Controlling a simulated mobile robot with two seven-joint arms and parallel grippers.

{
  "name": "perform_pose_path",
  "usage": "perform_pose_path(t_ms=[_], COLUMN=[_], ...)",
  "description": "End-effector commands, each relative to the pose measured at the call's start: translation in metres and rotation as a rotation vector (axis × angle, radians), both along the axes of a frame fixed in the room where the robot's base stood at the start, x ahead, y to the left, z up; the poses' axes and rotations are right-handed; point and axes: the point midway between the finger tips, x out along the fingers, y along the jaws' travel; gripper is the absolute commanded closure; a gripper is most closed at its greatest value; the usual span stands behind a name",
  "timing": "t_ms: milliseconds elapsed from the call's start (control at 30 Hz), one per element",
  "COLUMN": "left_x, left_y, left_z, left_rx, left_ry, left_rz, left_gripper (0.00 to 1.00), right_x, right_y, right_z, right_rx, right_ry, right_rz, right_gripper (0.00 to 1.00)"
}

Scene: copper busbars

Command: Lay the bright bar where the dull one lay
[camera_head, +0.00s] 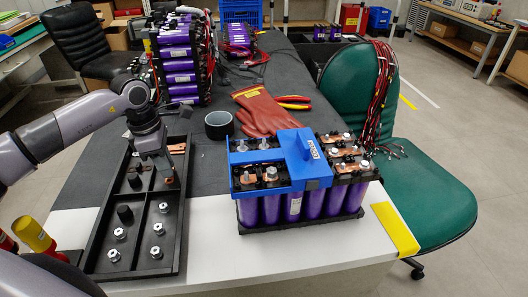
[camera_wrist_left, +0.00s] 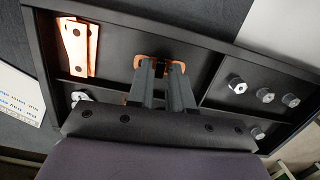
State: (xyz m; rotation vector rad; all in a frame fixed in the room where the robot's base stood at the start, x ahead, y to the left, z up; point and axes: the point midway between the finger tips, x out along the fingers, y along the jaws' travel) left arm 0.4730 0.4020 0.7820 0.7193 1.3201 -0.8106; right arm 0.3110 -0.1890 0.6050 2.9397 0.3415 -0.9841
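A black divided tray (camera_head: 97,228) lies along the left of the table. My left gripper (camera_head: 168,178) points down into it, with a copper piece at its fingertips. In the left wrist view, my left fingers (camera_wrist_left: 160,64) stand slightly apart with something dark between them. The copper piece (camera_wrist_left: 139,60) shows around the tips; whether it is gripped I cannot tell. Bright copper bars (camera_wrist_left: 78,42) lie in a corner compartment. The battery pack (camera_head: 300,207) stands right of the tray, with copper bars (camera_head: 343,172) on top. My right gripper is not in view.
A blue cover (camera_head: 305,165) sits over part of the pack. Several bolts (camera_head: 158,229) stand in the near tray compartments. The white table front between tray and pack is clear.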

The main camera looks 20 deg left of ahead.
Motion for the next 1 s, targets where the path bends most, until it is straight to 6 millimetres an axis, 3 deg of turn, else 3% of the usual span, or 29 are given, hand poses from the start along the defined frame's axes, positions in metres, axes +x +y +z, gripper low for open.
perform_pose_path(t_ms=[267,300,367,633,1000], left_x=[0.000,0.000,0.000,0.000,0.000], left_y=[0.000,0.000,0.000,0.000,0.000], left_z=[-0.003,-0.003,-0.003,0.001,0.036], left_rx=[0.000,0.000,0.000,-0.001,-0.001], left_ry=[0.000,0.000,0.000,-0.001,-0.001], left_rz=[0.000,0.000,0.000,0.000,0.000], left_gripper=[0.80,0.83,1.00,1.00,1.00], right_x=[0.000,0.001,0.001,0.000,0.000], right_y=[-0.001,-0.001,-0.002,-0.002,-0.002], right_z=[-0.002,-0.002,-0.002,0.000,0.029], right_rx=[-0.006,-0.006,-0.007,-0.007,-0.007], right_ry=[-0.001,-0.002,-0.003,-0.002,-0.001], right_rz=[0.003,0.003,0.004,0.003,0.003], right_gripper=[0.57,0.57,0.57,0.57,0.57])
